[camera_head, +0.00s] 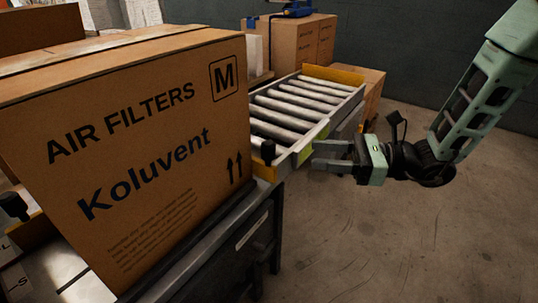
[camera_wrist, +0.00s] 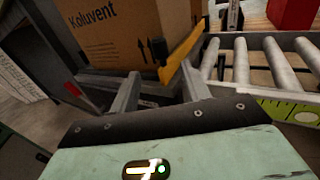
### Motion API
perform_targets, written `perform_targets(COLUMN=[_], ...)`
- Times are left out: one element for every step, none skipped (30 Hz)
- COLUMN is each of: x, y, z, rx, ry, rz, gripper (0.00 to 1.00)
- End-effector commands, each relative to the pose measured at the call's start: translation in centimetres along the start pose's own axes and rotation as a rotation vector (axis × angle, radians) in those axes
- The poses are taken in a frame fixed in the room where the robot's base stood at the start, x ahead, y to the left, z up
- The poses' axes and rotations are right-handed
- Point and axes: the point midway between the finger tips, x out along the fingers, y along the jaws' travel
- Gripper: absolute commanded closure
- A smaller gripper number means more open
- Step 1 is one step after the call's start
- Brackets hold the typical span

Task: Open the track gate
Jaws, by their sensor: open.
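The track gate shows as a yellow bar (camera_wrist: 184,51) in the wrist view, standing between the large carton and the rollers. In the head view a small yellow part of it (camera_head: 264,172) shows at the carton's lower right corner, below a black knob (camera_head: 267,151); the rest is hidden by the carton. My gripper (camera_head: 316,154) is open and empty, to the right of the knob at the conveyor's near side, fingers pointing left. In the wrist view the bar's lower end lies between and beyond my two fingers (camera_wrist: 158,82). I cannot tell whether either finger touches it.
The large "Koluvent" air filter carton (camera_head: 140,150) sits left of the gate and also fills the upper wrist view (camera_wrist: 125,30). The roller conveyor (camera_head: 300,103) beyond is empty. More cartons (camera_head: 295,42) stand behind. The floor (camera_head: 400,235) at right is clear.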

Motion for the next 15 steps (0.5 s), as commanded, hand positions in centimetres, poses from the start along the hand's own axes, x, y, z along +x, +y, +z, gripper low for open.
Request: perform_targets(x=[1.2, 1.8, 2.7, 3.3, 4.0, 4.8, 5.4, 6.0, 6.8, 7.4, 7.9, 8.6, 9.0, 9.5, 10.0], y=[0.1, 0.1, 0.1, 0.1, 0.1, 0.1, 0.1, 0.1, 0.1, 0.1, 0.1, 0.1, 0.1, 0.1, 0.1], z=[-0.3, -0.3, -0.3, -0.3, -0.3, -0.3, -0.3, -0.3, -0.3, -0.3, -0.3, -0.3, -0.2, -0.2, -0.2], rx=[-0.003, -0.003, -0.004, -0.003, -0.004, -0.003, -0.003, -0.003, -0.004, -0.004, -0.003, -0.002, -0.002, -0.003, -0.004], ry=[0.0, 0.0, -0.001, -0.001, 0.0, 0.0, -0.001, 0.0, 0.0, 0.0, -0.001, 0.0, 0.0, 0.0, 0.0], rz=[0.006, 0.004, 0.006, 0.005, 0.006, 0.006, 0.006, 0.005, 0.005, 0.005, 0.005, 0.005, 0.004, 0.003, 0.004], gripper=[0.53, 0.53, 0.53, 0.53, 0.53, 0.53, 0.53, 0.53, 0.53, 0.53, 0.53, 0.53, 0.53, 0.53, 0.53])
